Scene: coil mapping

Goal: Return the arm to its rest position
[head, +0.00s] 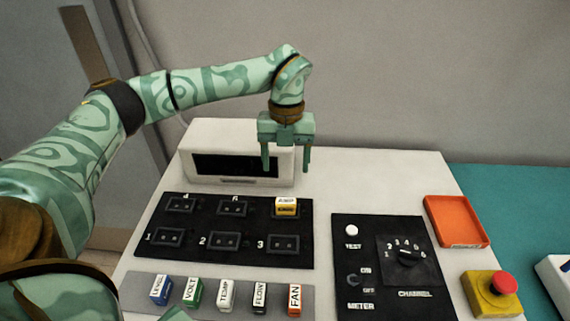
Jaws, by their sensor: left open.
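My left arm reaches in from the left in the head view, bent downward at the wrist. Its gripper (286,160) is open and empty, fingers pointing down. It hangs above the console, in front of the right end of a white box with a dark display (237,167). Below it, a yellow block (286,206) sits at the back right socket of the black socket panel (180,255). The gripper is apart from the block. My right gripper is not in view.
Several labelled blocks stand in a row on a grey strip (211,305) in front. A black panel has a channel knob (409,257). An orange tray (457,222) and a red emergency button (504,283) are at the right. The space above the console's right side is clear.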

